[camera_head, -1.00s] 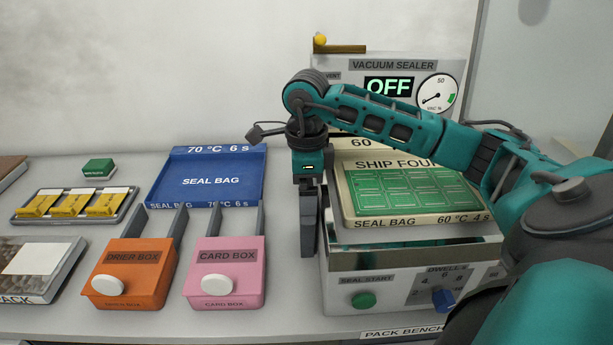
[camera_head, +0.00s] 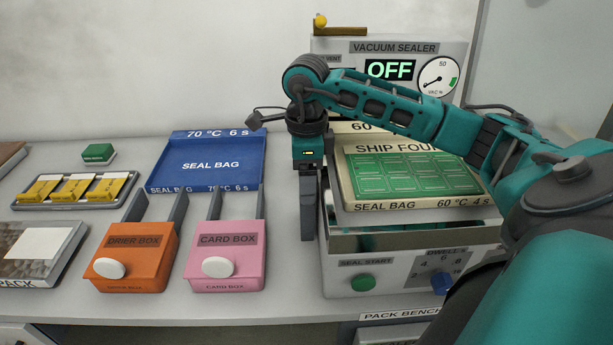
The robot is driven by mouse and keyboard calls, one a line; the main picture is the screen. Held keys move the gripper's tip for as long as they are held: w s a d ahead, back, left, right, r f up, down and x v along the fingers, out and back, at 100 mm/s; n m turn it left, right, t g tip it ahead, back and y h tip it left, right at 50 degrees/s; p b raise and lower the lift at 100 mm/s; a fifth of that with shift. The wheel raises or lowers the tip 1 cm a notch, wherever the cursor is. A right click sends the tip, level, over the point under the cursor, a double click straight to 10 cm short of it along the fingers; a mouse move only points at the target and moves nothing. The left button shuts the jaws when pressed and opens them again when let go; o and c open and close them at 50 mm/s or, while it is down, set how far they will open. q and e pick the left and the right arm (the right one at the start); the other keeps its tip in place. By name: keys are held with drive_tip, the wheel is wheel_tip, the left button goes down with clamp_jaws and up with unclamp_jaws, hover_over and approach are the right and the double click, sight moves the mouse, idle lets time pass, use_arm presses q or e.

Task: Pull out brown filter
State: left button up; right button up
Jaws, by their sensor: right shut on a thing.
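I see no thing that is clearly a brown filter. My right gripper (camera_head: 308,205) points straight down at the left side of the vacuum sealer (camera_head: 348,280), close beside its raised lid. Its fingers are together, and what they hold is hidden by the fingers and too small to make out. I cannot tell whether the fingers touch the sealer's side. The lid (camera_head: 350,200) carries a green pouch sheet (camera_head: 420,172) and stands above the sealer's base with a gap beneath it. The sealer's display (camera_head: 390,69) reads OFF. My left gripper is not in view.
A brown-gold block with a yellow ball (camera_head: 321,20) sits on top of the sealer. Left of my gripper stand a pink card box (camera_head: 228,255), an orange drier box (camera_head: 136,258) and a blue seal-bag tray (camera_head: 212,180). Bare bench lies between the pink box and the sealer.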

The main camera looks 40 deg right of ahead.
drive_tip(key=shift+r+p, duration=0.45)
drive_tip(key=shift+r, duration=0.2)
drive_tip(key=shift+r, duration=0.1)
drive_tip(key=shift+r+p, duration=2.7)
drive_tip(key=shift+r, duration=1.85)
